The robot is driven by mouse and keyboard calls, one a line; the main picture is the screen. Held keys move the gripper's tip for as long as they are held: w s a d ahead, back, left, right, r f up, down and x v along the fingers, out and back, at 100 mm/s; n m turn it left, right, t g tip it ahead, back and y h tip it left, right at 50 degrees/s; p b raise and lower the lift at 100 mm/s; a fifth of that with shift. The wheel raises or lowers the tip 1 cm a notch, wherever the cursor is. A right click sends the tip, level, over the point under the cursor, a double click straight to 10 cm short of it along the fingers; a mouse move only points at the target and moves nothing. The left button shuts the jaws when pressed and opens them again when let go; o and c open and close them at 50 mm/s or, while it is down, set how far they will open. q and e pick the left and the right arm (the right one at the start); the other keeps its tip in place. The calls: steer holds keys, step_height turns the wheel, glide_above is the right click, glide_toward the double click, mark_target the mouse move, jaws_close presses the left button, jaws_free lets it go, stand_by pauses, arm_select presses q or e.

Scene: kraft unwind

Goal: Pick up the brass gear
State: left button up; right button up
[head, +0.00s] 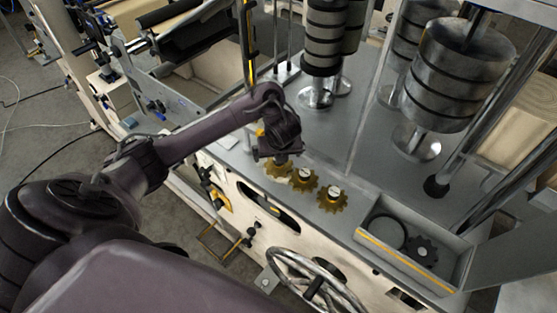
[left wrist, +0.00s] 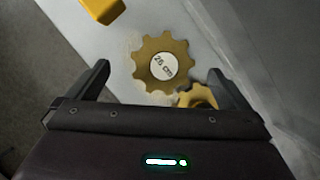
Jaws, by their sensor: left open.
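Several brass gears lie in a row on the grey machine top. The leftmost brass gear (head: 275,170) is partly hidden under my left gripper (head: 281,158). The middle gear (head: 304,187) and the right gear (head: 332,207) have pale round centres. In the left wrist view, a brass gear with a white disc reading "26 cm" (left wrist: 146,68) lies between the open fingers of my left gripper (left wrist: 158,67), with nothing gripped. A second brass gear (left wrist: 197,93) is partly hidden behind the right finger. My right gripper is not in view.
An open tray (head: 395,257) with a yellow front edge holds a dark gear (head: 422,250) and a round dark piece (head: 387,232). Tall metal rollers (head: 440,75) stand behind. A handwheel (head: 310,285) is in front. A yellow block (left wrist: 103,8) lies near the gear.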

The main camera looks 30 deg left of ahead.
arm_select(q)
steer(key=x, duration=0.3)
steer(key=shift+w+d+f, duration=0.15)
steer(key=shift+d+f, duration=0.1)
steer(key=shift+f, duration=0.5)
steer(key=shift+a+f, duration=0.15)
steer(key=shift+w, duration=0.15)
steer(key=c, duration=1.2)
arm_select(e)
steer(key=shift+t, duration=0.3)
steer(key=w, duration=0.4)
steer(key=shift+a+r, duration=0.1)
